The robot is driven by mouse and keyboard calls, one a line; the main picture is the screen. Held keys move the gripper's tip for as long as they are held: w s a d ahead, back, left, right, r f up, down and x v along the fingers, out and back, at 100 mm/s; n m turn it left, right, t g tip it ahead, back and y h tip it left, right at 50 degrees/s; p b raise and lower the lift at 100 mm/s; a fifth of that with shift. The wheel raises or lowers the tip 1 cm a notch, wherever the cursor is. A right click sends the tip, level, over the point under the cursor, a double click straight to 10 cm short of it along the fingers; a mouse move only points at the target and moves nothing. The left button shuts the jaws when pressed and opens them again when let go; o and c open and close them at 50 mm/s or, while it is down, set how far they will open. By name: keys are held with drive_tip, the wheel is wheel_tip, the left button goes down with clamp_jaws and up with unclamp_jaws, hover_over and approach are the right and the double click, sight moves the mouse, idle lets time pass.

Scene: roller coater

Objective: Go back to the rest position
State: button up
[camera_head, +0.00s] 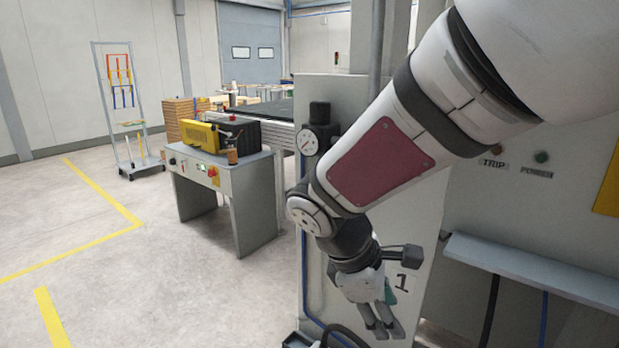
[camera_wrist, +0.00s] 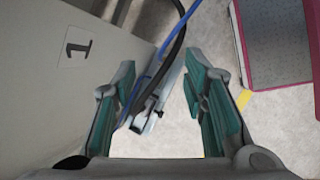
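My gripper (camera_head: 384,325) hangs at the end of my bent arm, pointing down, in front of the grey machine cabinet marked "1" (camera_head: 408,283). In the wrist view my gripper (camera_wrist: 160,92) shows two fingers with green pads, spread apart. Nothing is held between them. Below and beyond the fingers are a grey metal piece (camera_wrist: 152,100), a black hose (camera_wrist: 176,50) and a blue line, all apart from the pads as far as I can tell.
A grey control desk (camera_head: 222,185) with a yellow-and-black unit (camera_head: 205,136) stands left of the cabinet. A grey ledge (camera_head: 540,268) juts out at the right. Open floor with yellow lines (camera_head: 105,193) lies at the left. A wheeled rack (camera_head: 122,100) stands farther back.

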drive_tip(key=s+d+r+m+y, duration=0.35)
drive_tip(key=s+m, duration=0.35)
drive_tip(key=s, duration=0.4)
drive_tip(key=s+d+r+m+y, duration=0.2)
drive_tip(key=s+d+r+m, duration=0.15)
drive_tip(key=s+m, duration=0.55)
wheel_tip(320, 180, up, 14)
drive_tip(key=s+n+t+p, duration=0.1)
drive_tip(key=t+p, duration=0.1)
drive_tip(key=p, duration=1.1)
drive_tip(key=shift+s+r+t, duration=0.15)
drive_tip(key=shift+s+t, duration=0.15)
drive_tip(key=shift+t, duration=0.1)
